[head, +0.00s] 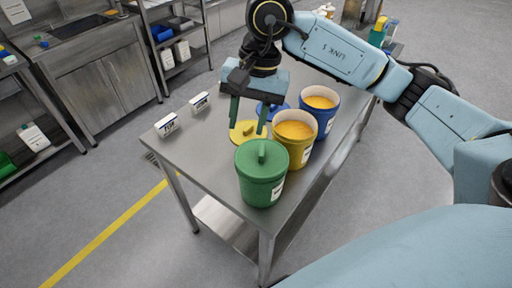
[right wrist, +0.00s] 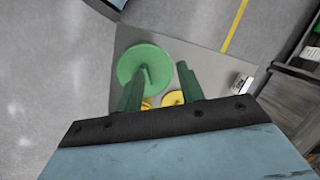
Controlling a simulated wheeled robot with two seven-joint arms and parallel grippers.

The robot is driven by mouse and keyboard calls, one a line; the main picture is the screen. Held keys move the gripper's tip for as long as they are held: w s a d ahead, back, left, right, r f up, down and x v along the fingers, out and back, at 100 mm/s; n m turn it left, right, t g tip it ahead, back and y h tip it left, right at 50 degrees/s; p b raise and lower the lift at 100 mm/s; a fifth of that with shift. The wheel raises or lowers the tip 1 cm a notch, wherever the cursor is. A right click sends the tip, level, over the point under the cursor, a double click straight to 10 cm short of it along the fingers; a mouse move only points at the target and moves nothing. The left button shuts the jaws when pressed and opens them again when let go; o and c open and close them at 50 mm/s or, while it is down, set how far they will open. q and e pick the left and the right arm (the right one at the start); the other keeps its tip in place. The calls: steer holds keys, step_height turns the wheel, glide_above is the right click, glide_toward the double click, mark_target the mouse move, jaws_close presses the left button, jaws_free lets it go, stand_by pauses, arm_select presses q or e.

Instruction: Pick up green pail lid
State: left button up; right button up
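The green pail lid (head: 250,160) sits on top of the green pail (head: 262,188) at the near end of the steel table. A raised green grip bar (head: 262,152) stands up from the lid. My right gripper (head: 247,127) is open and empty, above and a little behind the lid, with its fingers pointing down. My left gripper is not in view.
The yellow pail (head: 298,150) and blue pail (head: 322,116), both open with orange contents, stand behind the green pail. A yellow lid (head: 240,134) and a blue lid (head: 276,108) lie on the table (head: 190,150).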

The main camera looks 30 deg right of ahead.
steer(key=w+d+h, duration=0.1)
steer(key=d+h, duration=0.2)
steer(key=d, duration=0.2)
glide_above(262, 150)
steer(key=f, duration=0.6)
steer(key=shift+s+d+p, duration=0.1)
steer(key=shift+d+p, duration=0.15)
steer(key=shift+p, duration=0.05)
steer(key=f, duration=0.2)
steer(key=f+p, duration=0.1)
steer(key=f, duration=0.1)
steer(key=shift+a+f, duration=0.2)
steer(key=shift+f, duration=0.15)
steer(key=shift+f+y, duration=0.3)
steer(key=shift+f, duration=0.3)
jaws_close()
